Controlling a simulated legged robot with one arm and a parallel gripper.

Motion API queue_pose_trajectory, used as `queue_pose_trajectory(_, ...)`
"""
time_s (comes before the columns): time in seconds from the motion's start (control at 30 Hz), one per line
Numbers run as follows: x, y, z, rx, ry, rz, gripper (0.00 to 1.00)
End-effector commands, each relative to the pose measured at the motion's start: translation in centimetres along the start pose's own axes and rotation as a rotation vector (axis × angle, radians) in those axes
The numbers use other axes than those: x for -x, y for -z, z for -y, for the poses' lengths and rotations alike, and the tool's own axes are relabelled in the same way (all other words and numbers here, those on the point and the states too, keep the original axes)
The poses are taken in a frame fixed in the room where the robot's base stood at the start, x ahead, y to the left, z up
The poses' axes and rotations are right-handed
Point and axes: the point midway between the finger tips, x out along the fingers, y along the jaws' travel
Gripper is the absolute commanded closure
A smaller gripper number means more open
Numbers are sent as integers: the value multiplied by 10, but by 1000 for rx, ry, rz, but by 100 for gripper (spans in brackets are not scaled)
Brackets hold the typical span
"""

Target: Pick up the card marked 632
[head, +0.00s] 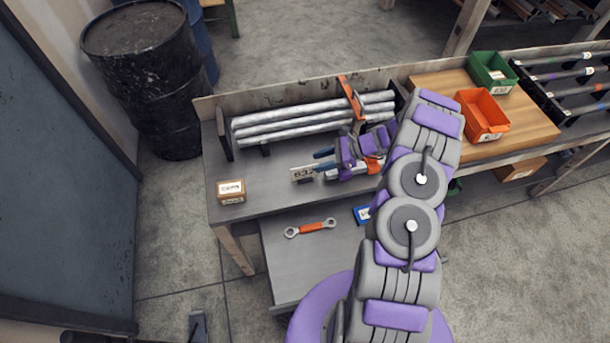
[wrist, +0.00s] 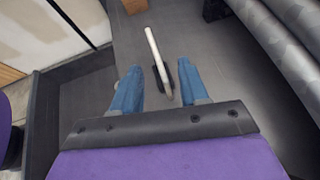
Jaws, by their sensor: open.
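The card marked 632 (head: 302,174) is a small pale plate standing near the front of the workbench in the head view. In the wrist view the card (wrist: 154,46) shows edge-on as a thin white strip, with a dark holder (wrist: 167,80) at its near end. My gripper (head: 321,160) has blue fingers and is close to the card. In the wrist view my gripper (wrist: 158,68) is open, with the near end of the card and the holder between its fingers. There are gaps on both sides, and I see no grip on the card.
Grey pipes (head: 300,127) lie in a rack behind the card. A small labelled box (head: 231,192) stands to the left on the bench. An orange-handled wrench (head: 311,228) lies on the lower shelf. Green (head: 490,72) and orange (head: 483,116) bins stand to the right.

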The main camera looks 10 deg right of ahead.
Motion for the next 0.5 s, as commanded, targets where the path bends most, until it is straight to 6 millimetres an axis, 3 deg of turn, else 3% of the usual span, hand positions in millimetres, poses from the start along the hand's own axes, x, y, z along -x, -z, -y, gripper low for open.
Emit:
queue_pose_trajectory(0.23, -39, -4, -3, 3, -3, -8, 56)
queue_pose_trajectory(0.5, -39, -4, -2, 3, -1, -4, 56)
